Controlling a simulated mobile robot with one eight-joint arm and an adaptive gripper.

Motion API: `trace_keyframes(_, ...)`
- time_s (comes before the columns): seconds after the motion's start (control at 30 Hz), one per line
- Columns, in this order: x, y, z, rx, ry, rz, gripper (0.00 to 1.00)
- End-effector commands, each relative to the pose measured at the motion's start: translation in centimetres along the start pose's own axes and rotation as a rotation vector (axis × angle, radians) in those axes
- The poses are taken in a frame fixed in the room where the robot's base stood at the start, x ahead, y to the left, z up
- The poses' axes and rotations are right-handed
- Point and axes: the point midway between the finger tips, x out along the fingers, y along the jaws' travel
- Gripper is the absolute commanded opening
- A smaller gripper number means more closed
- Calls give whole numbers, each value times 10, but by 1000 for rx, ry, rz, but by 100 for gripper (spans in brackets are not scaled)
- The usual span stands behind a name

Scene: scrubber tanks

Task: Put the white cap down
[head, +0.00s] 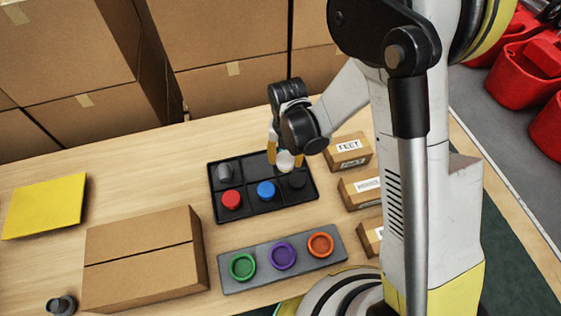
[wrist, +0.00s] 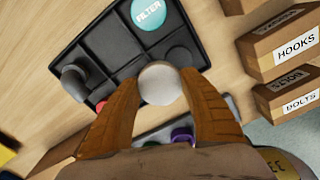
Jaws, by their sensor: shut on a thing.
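The white cap (head: 285,160) is between the fingers of my gripper (head: 273,156). In the wrist view the cap (wrist: 159,83) sits between the two orange fingertips (wrist: 160,90). The gripper is shut on it and holds it over the black divided tray (head: 218,210); its exact height is unclear. The tray's back left compartment holds a grey knob-like piece (head: 224,173). Its front row holds a red cap (head: 231,199), a blue cap (head: 266,190) and a black cap (head: 297,180). In the wrist view a teal disc marked FILTER (wrist: 148,13) lies at the tray's far end. The back middle compartment looks empty.
A grey block (head: 228,283) with green, purple and orange rings lies in front of the tray. Small labelled boxes (head: 348,150) stand close to its right. A large carton (head: 145,265) and a yellow sheet (head: 45,205) are at left. Bare table lies between.

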Motion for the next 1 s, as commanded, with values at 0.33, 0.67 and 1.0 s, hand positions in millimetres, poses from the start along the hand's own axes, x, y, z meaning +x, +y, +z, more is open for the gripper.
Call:
trace_keyframes(0.33,48,68,32,-12,0,0,11)
trace_keyframes(0.67,71,104,51,-8,0,0,11)
trace_keyframes(1.0,111,104,51,-8,0,0,11)
